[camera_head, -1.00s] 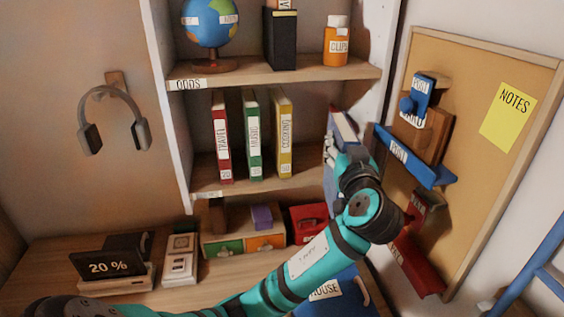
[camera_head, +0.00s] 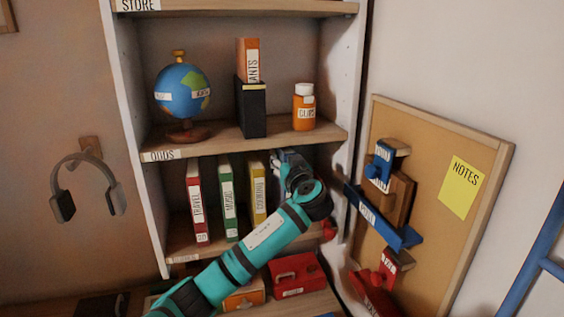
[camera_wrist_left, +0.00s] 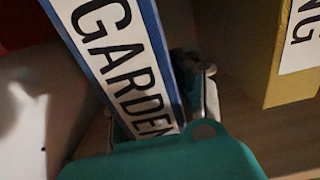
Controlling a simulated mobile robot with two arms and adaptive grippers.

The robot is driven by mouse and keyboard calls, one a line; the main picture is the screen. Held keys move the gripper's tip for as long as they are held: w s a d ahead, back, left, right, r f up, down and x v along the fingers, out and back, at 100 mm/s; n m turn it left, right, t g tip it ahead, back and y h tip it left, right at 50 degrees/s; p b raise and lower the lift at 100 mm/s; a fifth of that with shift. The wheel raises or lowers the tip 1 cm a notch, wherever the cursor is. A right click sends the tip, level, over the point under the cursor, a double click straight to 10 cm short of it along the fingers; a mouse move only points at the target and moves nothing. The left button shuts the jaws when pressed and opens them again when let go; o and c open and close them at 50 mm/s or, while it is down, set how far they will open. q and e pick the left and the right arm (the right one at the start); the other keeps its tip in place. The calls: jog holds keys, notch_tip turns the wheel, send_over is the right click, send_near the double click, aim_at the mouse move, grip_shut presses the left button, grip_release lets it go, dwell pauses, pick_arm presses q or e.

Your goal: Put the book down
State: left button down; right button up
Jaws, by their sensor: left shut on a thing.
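My left gripper (camera_head: 293,163) reaches into the right part of the middle shelf (camera_head: 185,247). It is shut on a blue book with a white GARDEN label (camera_wrist_left: 120,62), which fills much of the left wrist view at a tilt. In the head view the wrist hides most of this book. The yellow COOKING book (camera_head: 258,193) stands just left of the gripper; it also shows at the right of the left wrist view (camera_wrist_left: 262,55), apart from the held book. I cannot tell whether the held book touches the shelf. My right gripper is not in view.
A red TRAVEL book (camera_head: 196,203) and a green MUSIC book (camera_head: 228,203) stand upright left of the yellow one. The upper shelf (camera_head: 215,141) is close above my gripper. The cabinet's right wall (camera_head: 340,125) and a corkboard (camera_head: 440,190) are to the right.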

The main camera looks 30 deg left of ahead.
pick_arm(q)
jog(key=f, duration=0.1)
jog(key=f+p, duration=0.1)
jog(key=a+f+p, duration=0.1)
jog(key=shift+w+f, duration=0.2)
jog(key=shift+w, duration=0.2)
jog(key=c, duration=1)
grip_release()
jog(key=shift+f, duration=0.1)
jog(key=shift+o, duration=0.2)
jog(key=shift+d, duration=0.1)
